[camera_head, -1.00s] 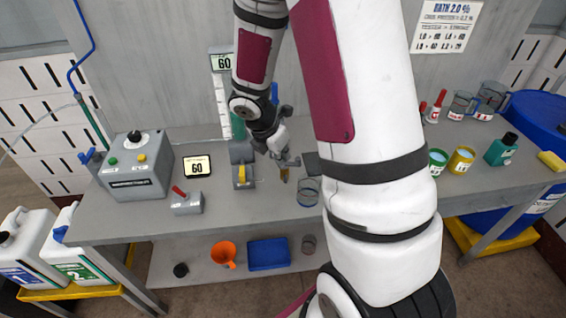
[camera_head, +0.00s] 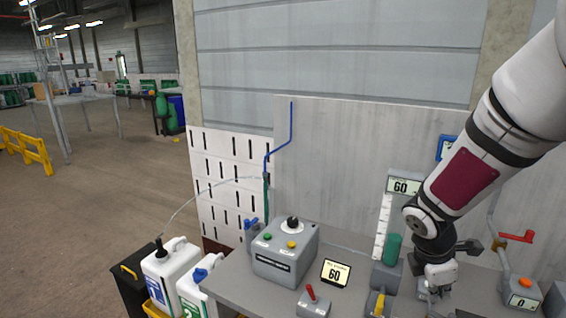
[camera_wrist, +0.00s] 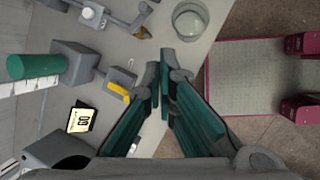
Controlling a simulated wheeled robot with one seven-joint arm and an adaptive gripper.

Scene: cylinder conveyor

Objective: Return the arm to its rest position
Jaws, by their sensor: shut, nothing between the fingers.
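My gripper (camera_wrist: 160,68) shows in the wrist view with its two green-sided fingers meeting at the tips, shut and empty. It is above the front part of the grey table (camera_wrist: 178,55), near a clear glass beaker (camera_wrist: 190,20) and a small grey block with a yellow lever (camera_wrist: 118,90). In the head view my arm comes in from the upper right and reaches down over the table (camera_head: 232,285); the fingertips there are cut off or hidden at the lower edge.
A grey control box (camera_head: 285,255), a display reading 60 (camera_head: 335,273) and a red-lever block (camera_head: 312,302) stand on the table left of my arm. White jugs (camera_head: 170,275) stand at its left end. A grey panel (camera_head: 340,150) rises behind. Open floor (camera_head: 100,190) lies to the left.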

